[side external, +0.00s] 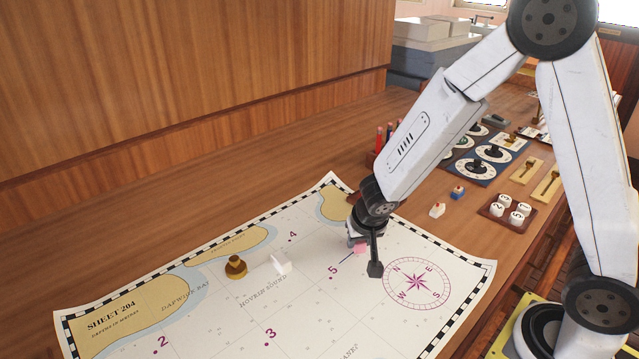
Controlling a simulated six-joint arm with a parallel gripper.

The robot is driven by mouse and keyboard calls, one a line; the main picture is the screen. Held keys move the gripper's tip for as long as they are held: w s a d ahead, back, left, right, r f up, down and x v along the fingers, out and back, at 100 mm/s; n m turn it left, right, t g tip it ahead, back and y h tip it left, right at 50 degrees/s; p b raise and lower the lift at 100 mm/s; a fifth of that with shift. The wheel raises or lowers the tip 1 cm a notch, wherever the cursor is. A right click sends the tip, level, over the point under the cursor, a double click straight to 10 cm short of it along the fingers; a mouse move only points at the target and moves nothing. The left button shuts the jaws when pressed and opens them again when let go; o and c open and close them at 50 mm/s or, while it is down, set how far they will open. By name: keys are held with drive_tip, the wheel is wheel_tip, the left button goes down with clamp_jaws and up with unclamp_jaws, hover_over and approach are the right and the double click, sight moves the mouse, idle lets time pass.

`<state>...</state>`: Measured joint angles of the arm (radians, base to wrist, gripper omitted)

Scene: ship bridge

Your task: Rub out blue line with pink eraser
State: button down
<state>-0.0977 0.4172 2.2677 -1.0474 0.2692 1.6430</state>
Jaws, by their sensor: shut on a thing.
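A short blue line (346,257) shows on the chart (215,325) near the number 5, running up toward the gripper. My gripper (367,250) points down over the chart, left of the compass rose. It is shut on the pink eraser (359,248), of which a small part shows low at the fingers. The eraser is at or very close to the chart surface, by the upper end of the visible line. The gripper hides part of the eraser and whatever lies behind it.
A brass weight (236,267) and a white block (281,263) stand on the chart to the left. A red-topped block (437,210), a blue block (458,192), a tray of numbered white pieces (509,209) and dial panels (490,158) lie to the right. A wooden wall rises behind.

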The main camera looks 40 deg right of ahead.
drive_tip(key=shift+w+d, duration=0.1)
drive_tip(key=shift+d, duration=3.55)
approach(347, 258)
drive_tip(key=shift+w+a+f, duration=0.2)
drive_tip(key=shift+w+f, duration=0.2)
drive_tip(key=shift+f, duration=0.5)
drive_tip(key=shift+w+a+f, duration=0.2)
drive_tip(key=shift+w+f, duration=0.2)
drive_tip(key=shift+f, duration=0.45)
drive_tip(key=shift+w+a+f, duration=0.2)
drive_tip(key=shift+w+f, duration=0.2)
drive_tip(key=shift+f, duration=0.5)
drive_tip(key=shift+f, duration=0.45)
drive_tip(key=shift+d, duration=0.15)
drive_tip(key=shift+d, duration=1)
drive_tip(key=shift+d, duration=0.1)
drive_tip(key=shift+d, duration=1)
